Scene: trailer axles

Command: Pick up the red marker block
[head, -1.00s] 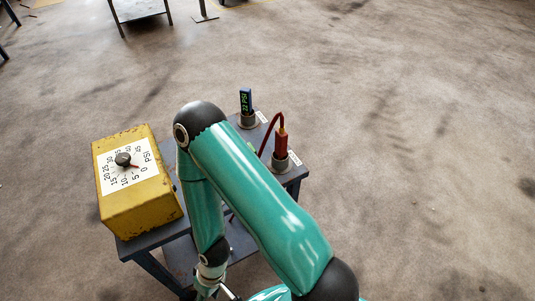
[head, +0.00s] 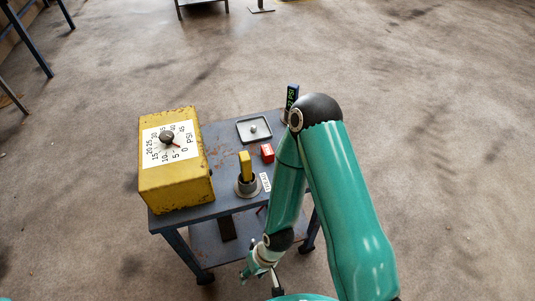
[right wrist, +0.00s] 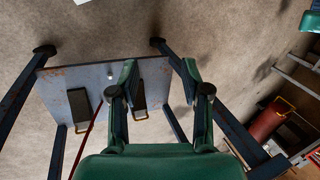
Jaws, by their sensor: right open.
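The red marker block (head: 267,153) lies on the blue-grey cart top (head: 222,143) in the head view, just right of the yellow block. I cannot make it out in the right wrist view. My right gripper (head: 260,282) is open and empty, low in front of the cart and well below the block. Its spread fingers also show in the right wrist view (right wrist: 158,82), in front of a blue-grey shelf. My left gripper is not in view.
A yellow block (head: 245,166) stands in a round holder. My right arm covers the cart's right side. A dark blue display block (head: 291,97) stands behind it.

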